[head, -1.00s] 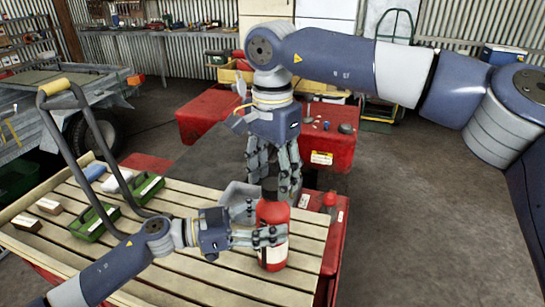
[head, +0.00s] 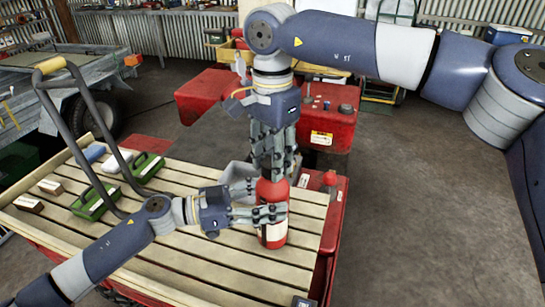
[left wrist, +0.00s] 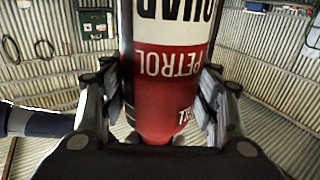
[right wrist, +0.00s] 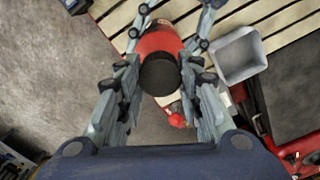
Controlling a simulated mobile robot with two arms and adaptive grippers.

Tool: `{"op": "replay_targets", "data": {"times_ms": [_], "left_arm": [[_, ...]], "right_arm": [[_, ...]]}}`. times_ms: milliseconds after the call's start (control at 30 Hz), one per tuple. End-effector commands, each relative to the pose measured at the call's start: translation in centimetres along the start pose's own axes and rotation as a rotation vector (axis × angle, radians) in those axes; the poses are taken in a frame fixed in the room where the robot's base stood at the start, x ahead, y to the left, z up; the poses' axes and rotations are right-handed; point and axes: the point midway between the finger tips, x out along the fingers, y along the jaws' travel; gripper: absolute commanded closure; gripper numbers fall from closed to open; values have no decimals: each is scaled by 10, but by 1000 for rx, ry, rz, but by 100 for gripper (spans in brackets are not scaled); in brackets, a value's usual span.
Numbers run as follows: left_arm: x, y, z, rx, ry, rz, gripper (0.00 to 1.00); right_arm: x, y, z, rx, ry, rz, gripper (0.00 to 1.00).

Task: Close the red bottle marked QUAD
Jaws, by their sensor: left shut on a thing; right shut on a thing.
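The red bottle (head: 271,235) stands upright above the slatted bench top. My left gripper (head: 262,214) is shut around the bottle's side. My right gripper (head: 273,170) points down from above the bottle, with its fingers shut on the black cap (right wrist: 160,73). In the right wrist view the cap lies directly over the bottle's red top (right wrist: 160,42). Whether the cap is seated on the neck is hidden by the fingers.
A grey bin (head: 237,172) is beside the bottle. Green trays (head: 95,202) and wooden blocks (head: 50,187) lie on the left of the slatted bench (head: 190,250), near a tall cart handle (head: 50,66). A red cap-like part (head: 330,179) is at the right.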

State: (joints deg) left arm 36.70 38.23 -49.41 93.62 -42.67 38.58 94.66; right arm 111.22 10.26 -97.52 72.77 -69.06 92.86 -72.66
Motion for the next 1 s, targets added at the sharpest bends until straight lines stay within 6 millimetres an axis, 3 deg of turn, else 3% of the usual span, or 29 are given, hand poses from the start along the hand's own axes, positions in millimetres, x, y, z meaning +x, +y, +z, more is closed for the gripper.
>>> {"op": "replay_targets", "data": {"times_ms": [1000], "left_arm": [[0,1,0,1,0,2,100]], "right_arm": [[1,-1,0,1651,-2,-2,95]]}}
